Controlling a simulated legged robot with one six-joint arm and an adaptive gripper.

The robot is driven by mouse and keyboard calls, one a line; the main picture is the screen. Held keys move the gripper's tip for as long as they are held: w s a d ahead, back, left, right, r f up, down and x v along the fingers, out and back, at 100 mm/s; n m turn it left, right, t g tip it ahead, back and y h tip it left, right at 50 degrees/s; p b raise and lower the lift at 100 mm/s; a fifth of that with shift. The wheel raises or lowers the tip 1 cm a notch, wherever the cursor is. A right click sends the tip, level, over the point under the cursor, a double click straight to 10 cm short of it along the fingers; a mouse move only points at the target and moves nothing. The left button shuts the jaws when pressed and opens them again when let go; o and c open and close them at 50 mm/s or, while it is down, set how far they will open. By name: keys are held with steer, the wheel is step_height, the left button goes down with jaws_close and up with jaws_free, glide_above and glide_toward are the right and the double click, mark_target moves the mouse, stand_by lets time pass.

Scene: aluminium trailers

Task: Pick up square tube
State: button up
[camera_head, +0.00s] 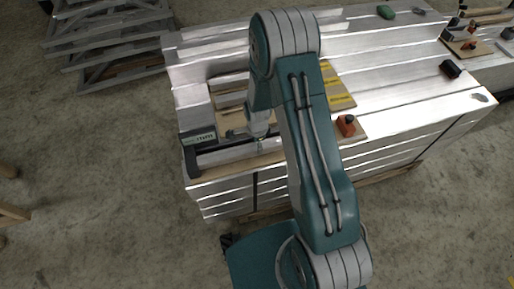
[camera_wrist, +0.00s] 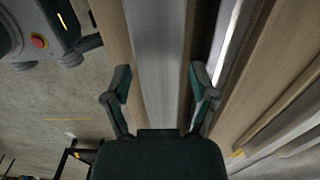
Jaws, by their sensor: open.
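A long grey metal bar, which looks like the square tube (camera_wrist: 158,50), runs up the middle of the wrist view between wooden strips. In the head view a pale bar (camera_head: 232,154) lies near the front edge of the stack of aluminium parts, partly hidden by my arm; it seems to be the same tube. My gripper (camera_wrist: 162,84) is open, with one finger on each side of the grey bar in the wrist view. I cannot tell how far above it the fingers are. In the head view the gripper is small and mostly hidden below my wrist.
A black device with a green-white label (camera_head: 198,138) stands at the stack's left front corner. An orange-red tool (camera_head: 346,125) sits right of my arm. A black object (camera_head: 450,69) and a green one (camera_head: 386,12) lie farther right.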

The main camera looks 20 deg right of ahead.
steer(key=shift+d+f, duration=0.15)
steer(key=shift+f, duration=0.6)
steer(key=shift+d+f, duration=0.35)
steer(key=shift+f, duration=0.1)
steer(key=shift+a, duration=0.25)
jaws_close()
steer(key=shift+d+r, duration=0.1)
